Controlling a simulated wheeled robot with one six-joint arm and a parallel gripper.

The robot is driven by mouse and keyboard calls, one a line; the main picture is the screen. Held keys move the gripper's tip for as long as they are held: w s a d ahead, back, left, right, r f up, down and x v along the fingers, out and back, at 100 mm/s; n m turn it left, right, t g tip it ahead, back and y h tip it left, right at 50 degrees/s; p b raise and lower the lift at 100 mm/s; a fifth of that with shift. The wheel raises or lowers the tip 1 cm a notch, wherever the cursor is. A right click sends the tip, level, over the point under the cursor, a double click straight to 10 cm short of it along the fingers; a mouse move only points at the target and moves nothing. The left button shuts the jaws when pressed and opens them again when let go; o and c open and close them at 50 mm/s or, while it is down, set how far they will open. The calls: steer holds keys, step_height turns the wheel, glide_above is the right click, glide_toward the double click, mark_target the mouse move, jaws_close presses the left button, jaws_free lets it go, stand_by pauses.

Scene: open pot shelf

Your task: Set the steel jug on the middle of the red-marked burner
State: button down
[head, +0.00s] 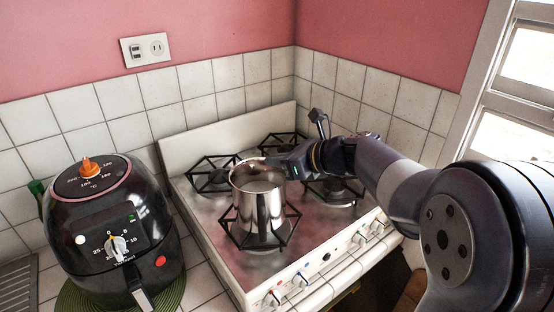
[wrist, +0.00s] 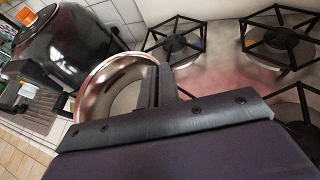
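The steel jug (head: 258,208) is upright over the front left burner (head: 284,228). In the head view its base overlaps the grate, and I cannot tell whether it rests on it or hangs just above. In the wrist view the jug (wrist: 98,82) shows its open mouth, seemingly empty. My gripper (head: 284,168) is at the jug's right side, near the rim. In the wrist view its dark fingers (wrist: 160,86) are close together at the jug's edge and look shut on it; the exact grip spot is hidden. No clear red burner mark shows, only reddish patches on the stove top.
A black air fryer (head: 110,232) stands left of the stove. Further burners with raised black grates are behind (head: 212,175) and to the right (head: 340,192). Knobs with coloured marks (head: 300,280) line the front edge. A tiled wall and stove backsplash close off the back.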

steer(key=shift+f, duration=0.2)
stand_by(0.3)
steer(key=c, duration=1.6)
jaws_free()
steer(key=shift+f, duration=0.15)
steer(key=b+v, duration=0.1)
steer(key=v, duration=1)
steer(key=shift+a, duration=0.1)
steer(key=x, duration=1.1)
steer(key=shift+p, duration=0.4)
steer(key=shift+r, duration=0.25)
steer(key=shift+s+d, duration=0.1)
steer(key=shift+d, duration=0.15)
